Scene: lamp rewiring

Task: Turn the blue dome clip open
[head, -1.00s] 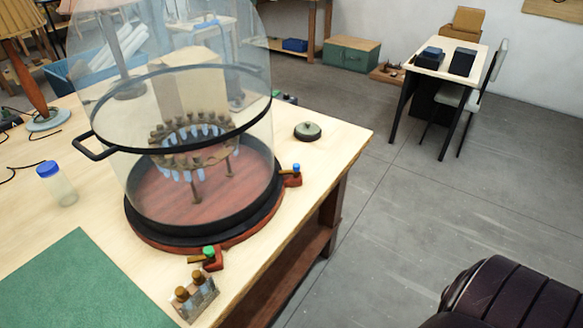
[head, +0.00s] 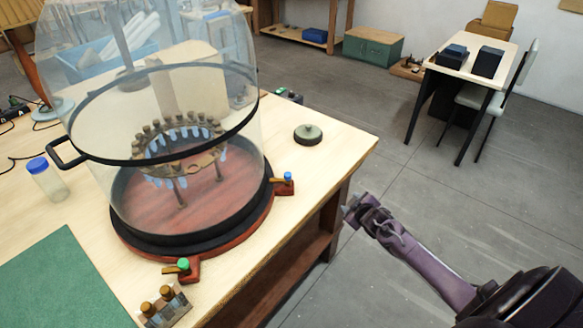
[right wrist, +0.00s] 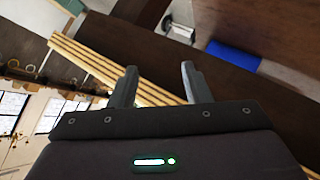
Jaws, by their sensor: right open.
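The blue dome clip (head: 287,177) is a small blue-topped clip on a reddish block at the right edge of the dome's round base (head: 200,235). The clear dome (head: 170,100) with a black band and side handle stands over a ring of small bulb-like parts. A green-topped clip (head: 183,265) sits at the base's front. My right gripper (head: 350,207) is in the air right of the table edge, apart from the blue clip. In the right wrist view its two fingers (right wrist: 158,88) are spread with nothing between them. My left gripper is not in view.
A round grey-green disc (head: 308,134) lies on the table (head: 335,150) behind the blue clip. A small block with two brown knobs (head: 163,306) and a blue-capped jar (head: 47,180) stand near the dome. The floor right of the table is open.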

